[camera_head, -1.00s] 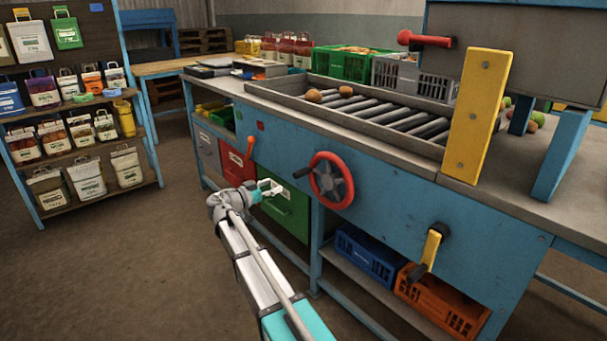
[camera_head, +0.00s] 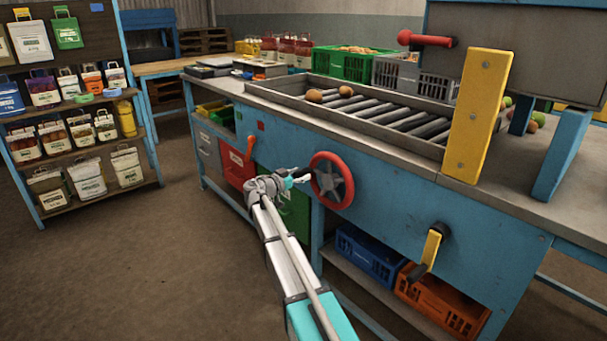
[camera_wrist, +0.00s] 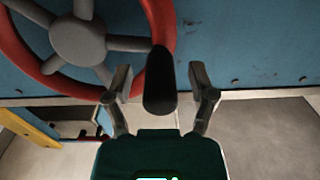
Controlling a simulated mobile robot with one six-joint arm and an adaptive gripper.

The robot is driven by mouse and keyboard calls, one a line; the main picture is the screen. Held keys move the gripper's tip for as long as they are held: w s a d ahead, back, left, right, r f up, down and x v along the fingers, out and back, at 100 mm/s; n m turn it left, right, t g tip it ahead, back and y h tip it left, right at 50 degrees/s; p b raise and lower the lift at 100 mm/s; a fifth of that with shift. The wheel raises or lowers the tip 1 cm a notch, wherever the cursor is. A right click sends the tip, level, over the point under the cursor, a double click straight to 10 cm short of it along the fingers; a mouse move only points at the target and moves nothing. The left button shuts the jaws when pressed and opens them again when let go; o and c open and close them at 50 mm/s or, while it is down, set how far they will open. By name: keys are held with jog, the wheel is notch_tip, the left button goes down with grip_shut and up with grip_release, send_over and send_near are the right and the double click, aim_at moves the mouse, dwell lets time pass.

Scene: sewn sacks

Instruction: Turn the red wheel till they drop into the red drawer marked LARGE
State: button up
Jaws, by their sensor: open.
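The red wheel (camera_head: 334,182), with grey hub and spokes, is on the blue front of the bench. It fills the upper left of the wrist view (camera_wrist: 78,42). A black handle (camera_wrist: 160,82) on its rim stands between the fingers of my gripper (camera_wrist: 162,88), with gaps on both sides. My gripper is open, at the wheel's left edge in the head view (camera_head: 302,175). The red drawer (camera_head: 236,172) is left of the wheel, partly hidden by my arm; its marking is unreadable. Two round brownish fruits (camera_head: 314,96) (camera_head: 346,91) lie at the left end of the roller tray (camera_head: 398,121).
An orange lever (camera_head: 250,147) sticks out above the red drawer. A green drawer (camera_head: 295,215) is behind my arm. A yellow-handled crank (camera_head: 432,250) is at the right. Blue (camera_head: 370,255) and orange (camera_head: 440,302) crates stand below. The floor at left is open.

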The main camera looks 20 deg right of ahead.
jog(key=shift+w+d, duration=0.3)
jog(key=shift+d, duration=0.35)
grip_shut()
